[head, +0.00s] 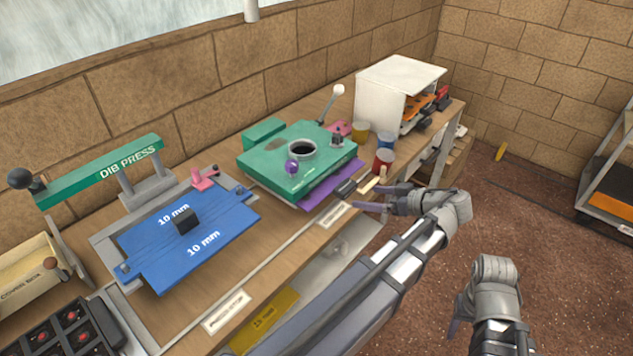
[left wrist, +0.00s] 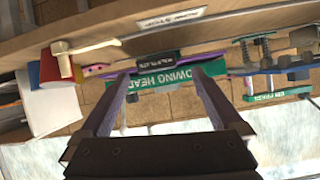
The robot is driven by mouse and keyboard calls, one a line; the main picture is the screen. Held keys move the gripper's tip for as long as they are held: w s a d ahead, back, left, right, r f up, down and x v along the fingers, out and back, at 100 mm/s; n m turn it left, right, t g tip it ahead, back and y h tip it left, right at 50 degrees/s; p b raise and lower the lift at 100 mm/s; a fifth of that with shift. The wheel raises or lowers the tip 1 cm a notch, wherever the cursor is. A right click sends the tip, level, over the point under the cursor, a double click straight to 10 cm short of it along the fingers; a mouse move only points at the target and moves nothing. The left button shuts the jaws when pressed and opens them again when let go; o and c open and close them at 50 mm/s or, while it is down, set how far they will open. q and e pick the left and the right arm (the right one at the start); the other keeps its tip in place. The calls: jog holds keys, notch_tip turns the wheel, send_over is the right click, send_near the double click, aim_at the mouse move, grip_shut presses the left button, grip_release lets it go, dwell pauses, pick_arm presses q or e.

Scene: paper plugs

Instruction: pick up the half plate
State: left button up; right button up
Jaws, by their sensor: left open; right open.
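A small black block (head: 345,188) lies at the front edge of the bench, by the purple sheet (head: 322,197) under the green machine. In the left wrist view, pale lettering on this black block (left wrist: 164,57) seems to read "half plate", though it is tiny. My left gripper (head: 374,198) is open and empty, just right of the block in the head view. In the left wrist view the block appears beyond and between the open fingertips (left wrist: 160,76), with no contact visible. My right gripper (head: 458,312) is open and empty, away from the bench; its fingers are partly hidden.
The green machine (head: 270,158) stands behind the block. A pale wooden handle (head: 374,179) and red and yellow tins (head: 383,162) are close to my left gripper. A blue press plate (head: 170,255) is at left, a white box (head: 385,85) at right.

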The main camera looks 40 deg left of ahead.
aim_at(348, 187)
pick_arm(q)
jog(key=shift+n+y, duration=0.4)
jog(key=shift+n, duration=0.4)
jog(key=shift+w+r+b+x, duration=0.15)
jog(key=shift+b+x, duration=0.4)
jog(key=shift+x, duration=0.75)
jog(key=shift+w+r+b+x, duration=0.15)
jog(key=shift+b+x, duration=0.4)
jog(key=shift+x, duration=0.7)
jog(key=shift+w+r+b+x, duration=0.15)
jog(key=shift+b+x, duration=0.4)
jog(key=shift+x, duration=0.75)
jog(key=shift+w+a+f, duration=0.1)
jog(key=shift+a, duration=0.45)
jog(key=shift+c, duration=0.2)
jog(key=c, duration=1.2)
